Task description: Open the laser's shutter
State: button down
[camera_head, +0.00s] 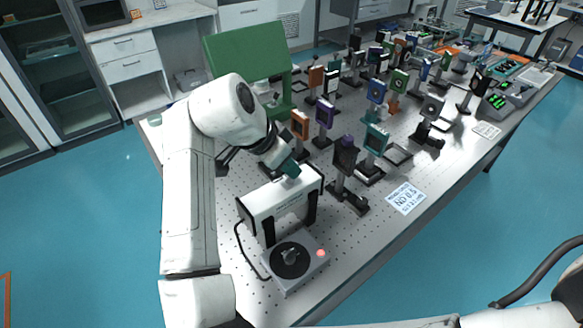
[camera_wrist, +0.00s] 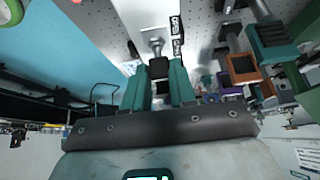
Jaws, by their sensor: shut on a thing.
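The laser (camera_head: 272,208) is a white box on black legs near the front left of the optical table. My gripper (camera_head: 290,172) reaches down to its top with its teal fingers. In the wrist view my gripper (camera_wrist: 162,70) has its two teal fingers closed around a small dark block, the shutter handle (camera_wrist: 160,67). A silver post with a round head (camera_wrist: 156,45) stands just beyond the fingertips. The fingers partly hide the handle.
A grey box with a black dial (camera_head: 291,258) and a red button (camera_head: 320,253) stands before the laser. Mounted optics, including a dark one (camera_head: 345,155), crowd the table to the right. A green panel (camera_head: 245,48) stands behind. A warning sign (camera_head: 405,198) lies front right.

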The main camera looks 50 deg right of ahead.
jog(key=h+b, duration=0.1)
jog(key=a+h+b, duration=0.1)
jog(key=f+h+b, duration=0.1)
jog(key=shift+w+a+g, duration=0.2)
jog(key=shift+w+g, duration=0.05)
jog(key=shift+g, duration=0.15)
jog(key=shift+w+a+f+g+h+b, duration=0.1)
jog(key=shift+a+g+h+b, duration=0.25)
jog(key=shift+h+b, duration=0.9)
jog(key=shift+a, duration=0.1)
jog(key=c, duration=0.9)
grip_release()
jog(key=b+v, duration=0.1)
jog(key=v, duration=1)
jog(key=shift+f+b, duration=0.1)
jog(key=shift+b, duration=0.2)
